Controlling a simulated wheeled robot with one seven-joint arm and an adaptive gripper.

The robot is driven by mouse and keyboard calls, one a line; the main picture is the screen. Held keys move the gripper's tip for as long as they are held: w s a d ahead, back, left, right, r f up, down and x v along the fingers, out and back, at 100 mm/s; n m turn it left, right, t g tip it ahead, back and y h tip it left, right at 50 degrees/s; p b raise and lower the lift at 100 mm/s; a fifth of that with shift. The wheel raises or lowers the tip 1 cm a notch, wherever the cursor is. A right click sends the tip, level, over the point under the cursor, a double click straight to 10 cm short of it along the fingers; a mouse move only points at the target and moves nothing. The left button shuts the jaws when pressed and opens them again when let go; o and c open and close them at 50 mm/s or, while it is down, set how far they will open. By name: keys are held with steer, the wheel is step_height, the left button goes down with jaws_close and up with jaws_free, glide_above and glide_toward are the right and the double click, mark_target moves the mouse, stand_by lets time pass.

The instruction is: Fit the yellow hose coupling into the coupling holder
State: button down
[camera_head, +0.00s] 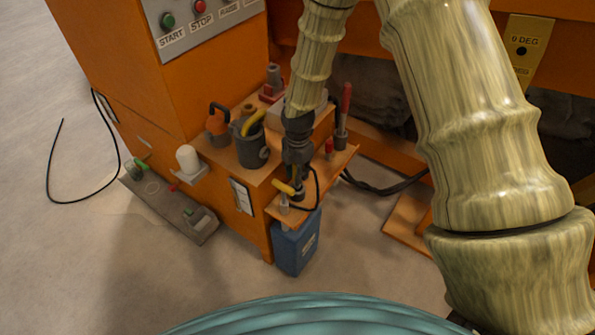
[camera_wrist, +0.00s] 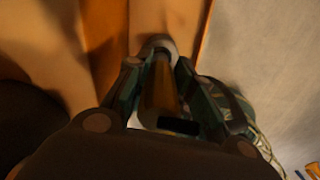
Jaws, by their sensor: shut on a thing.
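My gripper (camera_head: 292,180) points down over the front right corner of the wooden shelf. In the wrist view my gripper (camera_wrist: 160,85) has its two dark fingers on either side of a dull yellow cylinder, the yellow hose coupling (camera_wrist: 160,95), and is shut on it. A pale grey round piece (camera_wrist: 158,44), perhaps the coupling holder, lies at the coupling's far end. I cannot tell whether the coupling is inside it or only above it.
A black hose (camera_head: 317,188) loops beside my gripper. A blue canister (camera_head: 295,248) stands below. The floor at the front left is free.

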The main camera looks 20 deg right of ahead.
steer(key=shift+f+b, duration=0.65)
steer(key=shift+f, duration=1.6)
steer(key=c, duration=1.1)
jaws_free()
steer(key=shift+c, duration=0.2)
step_height(320, 180, up, 12)
steer(key=shift+s+r, duration=0.1)
